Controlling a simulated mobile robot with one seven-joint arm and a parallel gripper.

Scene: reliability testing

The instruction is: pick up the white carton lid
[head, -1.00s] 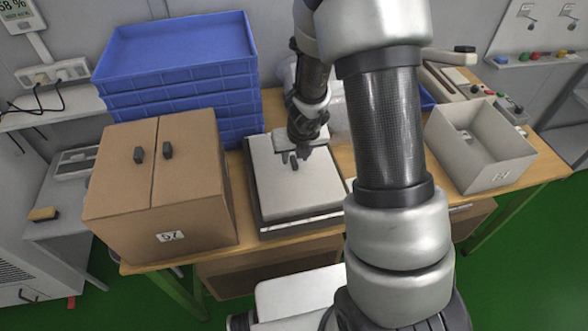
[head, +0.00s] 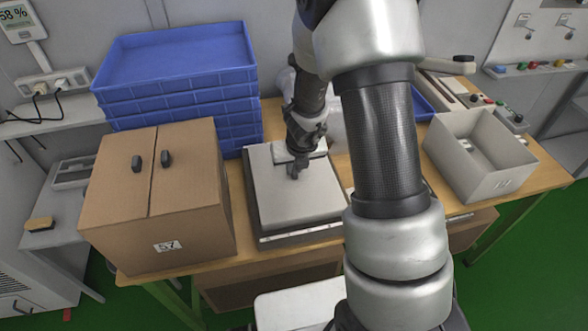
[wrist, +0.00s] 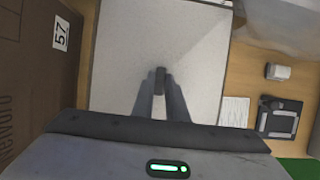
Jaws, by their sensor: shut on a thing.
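The white carton lid (head: 300,204) is a flat, pale square panel with a small dark knob in its middle. It lies flat on a shallow box on the wooden bench, just right of the brown carton. It also fills the upper middle of the wrist view (wrist: 195,60). My gripper (head: 296,174) points down over the lid, with its fingers shut on the lid's dark knob (wrist: 160,78). In the head view my fingers mostly hide the knob. I cannot see a clear gap beneath the lid.
The brown carton (head: 190,215) marked 57 stands close on the lid's left. A stack of blue trays (head: 185,85) rises behind. A grey open bin (head: 495,180) stands at the right. In the wrist view, a white card (wrist: 234,111) and a dark bracket (wrist: 279,117) lie right of the lid.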

